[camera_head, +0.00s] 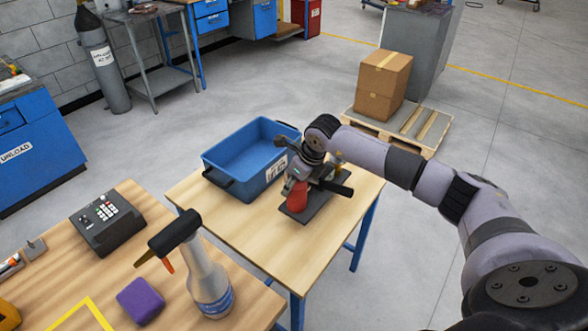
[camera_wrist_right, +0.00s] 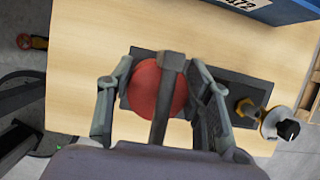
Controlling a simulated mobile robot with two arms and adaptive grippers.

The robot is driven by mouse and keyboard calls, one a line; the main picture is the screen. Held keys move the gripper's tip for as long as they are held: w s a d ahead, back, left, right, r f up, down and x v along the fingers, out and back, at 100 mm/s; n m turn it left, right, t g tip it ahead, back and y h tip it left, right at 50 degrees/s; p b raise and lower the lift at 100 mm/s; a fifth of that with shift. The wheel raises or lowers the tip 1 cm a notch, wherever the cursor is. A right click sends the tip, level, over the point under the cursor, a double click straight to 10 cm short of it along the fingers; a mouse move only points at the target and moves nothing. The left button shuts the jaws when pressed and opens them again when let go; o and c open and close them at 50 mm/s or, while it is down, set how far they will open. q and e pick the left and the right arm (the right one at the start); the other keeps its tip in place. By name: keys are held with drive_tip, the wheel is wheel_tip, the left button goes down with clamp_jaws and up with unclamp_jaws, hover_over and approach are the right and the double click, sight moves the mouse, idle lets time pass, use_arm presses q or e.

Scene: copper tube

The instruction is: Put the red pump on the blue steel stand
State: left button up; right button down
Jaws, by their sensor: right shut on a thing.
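The red pump (camera_head: 296,195) is at the wooden-topped table with blue legs (camera_head: 228,228), right of the blue bin. Its rounded red body (camera_wrist_right: 146,88) shows between the fingers in the right wrist view, above a dark flat plate (camera_wrist_right: 238,88). My right gripper (camera_head: 308,181) comes down from above and is shut on the pump, one finger on each side of the red body (camera_wrist_right: 160,82). I cannot tell whether the plate touches the tabletop. The blue-legged table is the only thing near the pump resembling a blue steel stand. My left gripper is out of view.
A blue bin (camera_head: 226,150) stands close left of the pump. The nearer wooden table holds a spray bottle (camera_head: 208,285), a purple block (camera_head: 140,300) and a keypad device (camera_head: 103,222). The front of the blue-legged tabletop is clear.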

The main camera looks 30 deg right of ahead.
drive_tip(key=shift+w+f+p, duration=0.15)
drive_tip(key=shift+f+p, duration=0.15)
drive_tip(key=shift+f, duration=1.75)
drive_tip(key=c, duration=1.2)
unclamp_jaws()
drive_tip(key=shift+s+f, duration=0.2)
drive_tip(key=shift+f, duration=0.1)
drive_tip(key=o, duration=0.4)
drive_tip(key=shift+a, duration=0.1)
drive_tip(key=shift+r, duration=0.2)
drive_tip(key=b+v, duration=0.2)
drive_tip(key=v, duration=0.9)
drive_tip(key=shift+s+r, duration=0.25)
drive_tip(key=shift+r, duration=0.1)
